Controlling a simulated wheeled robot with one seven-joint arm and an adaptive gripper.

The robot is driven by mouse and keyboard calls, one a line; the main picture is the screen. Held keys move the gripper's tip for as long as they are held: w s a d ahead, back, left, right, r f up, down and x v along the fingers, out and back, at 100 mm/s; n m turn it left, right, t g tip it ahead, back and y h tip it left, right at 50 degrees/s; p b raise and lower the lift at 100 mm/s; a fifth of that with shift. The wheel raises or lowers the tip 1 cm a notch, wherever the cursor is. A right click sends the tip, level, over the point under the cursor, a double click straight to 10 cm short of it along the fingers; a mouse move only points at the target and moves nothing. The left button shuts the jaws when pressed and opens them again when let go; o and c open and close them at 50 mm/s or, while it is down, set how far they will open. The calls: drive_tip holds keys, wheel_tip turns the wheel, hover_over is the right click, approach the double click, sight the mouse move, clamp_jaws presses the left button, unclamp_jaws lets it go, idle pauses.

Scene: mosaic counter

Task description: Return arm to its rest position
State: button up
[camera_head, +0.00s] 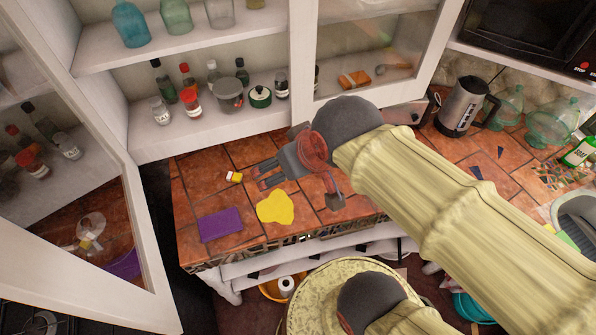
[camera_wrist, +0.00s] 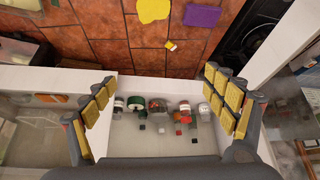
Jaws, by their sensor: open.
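My gripper (camera_head: 298,190) is over the tiled counter (camera_head: 190,185), in front of the open wall cabinet, with my arm reaching in from the right. In the wrist view my gripper (camera_wrist: 160,80) has its yellow-padded fingers spread wide, with nothing held between them. Beyond the fingers, the lower cabinet shelf with its jars and bottles shows between them.
A purple cloth (camera_head: 221,224), a yellow cloth (camera_head: 275,207) and a small yellow-and-white bottle (camera_head: 234,177) lie on the counter. A kettle (camera_head: 462,106) stands at right.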

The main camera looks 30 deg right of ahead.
drive_tip(key=s, duration=0.2)
drive_tip(key=shift+s+d+g, duration=0.3)
drive_tip(key=shift+s, duration=0.1)
drive_tip(key=shift+f, duration=0.15)
